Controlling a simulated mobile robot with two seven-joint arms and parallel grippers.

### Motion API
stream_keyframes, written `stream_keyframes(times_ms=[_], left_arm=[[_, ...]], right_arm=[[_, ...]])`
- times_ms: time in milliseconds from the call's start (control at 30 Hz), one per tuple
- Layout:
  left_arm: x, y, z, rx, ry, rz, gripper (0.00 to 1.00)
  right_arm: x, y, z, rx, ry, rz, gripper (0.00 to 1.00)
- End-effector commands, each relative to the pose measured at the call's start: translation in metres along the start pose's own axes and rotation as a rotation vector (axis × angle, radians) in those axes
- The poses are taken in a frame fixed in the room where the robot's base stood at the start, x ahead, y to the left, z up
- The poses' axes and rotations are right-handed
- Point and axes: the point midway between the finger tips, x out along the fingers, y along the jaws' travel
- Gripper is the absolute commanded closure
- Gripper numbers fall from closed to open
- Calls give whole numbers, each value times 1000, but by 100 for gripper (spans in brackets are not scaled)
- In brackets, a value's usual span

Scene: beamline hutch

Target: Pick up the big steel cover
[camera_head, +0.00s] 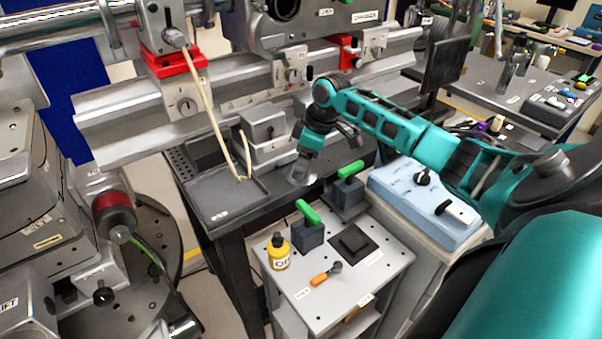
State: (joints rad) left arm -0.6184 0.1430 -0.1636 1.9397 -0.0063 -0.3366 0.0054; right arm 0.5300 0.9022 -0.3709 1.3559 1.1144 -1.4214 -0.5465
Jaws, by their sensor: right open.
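My right arm comes in from the right, and my right gripper (304,158) points down over the dark bench below the rail. It is open. A rounded steel piece, which looks like the big steel cover (300,177), lies on the bench right under the fingertips. The gripper partly hides it, and I cannot tell whether the fingers touch it. My left gripper is not in view.
A grey tray (222,213) lies left of the cover, with a steel block (264,122) behind it. The long rail (230,98) runs above. In front, a small cart (318,310) holds a yellow bottle (278,252) and green-handled blocks. A blue box (408,208) stands right.

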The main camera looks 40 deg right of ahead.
Motion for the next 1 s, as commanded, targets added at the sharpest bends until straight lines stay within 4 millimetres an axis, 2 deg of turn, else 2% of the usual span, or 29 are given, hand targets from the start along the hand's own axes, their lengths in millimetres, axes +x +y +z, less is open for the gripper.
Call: stream_keyframes(times_ms=[233,867,1000], left_arm=[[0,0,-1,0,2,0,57],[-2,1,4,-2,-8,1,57],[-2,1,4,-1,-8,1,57]], right_arm=[[1,0,0,0,1,1,38],[1,0,0,0,0,1,98],[1,0,0,0,1,2,100]])
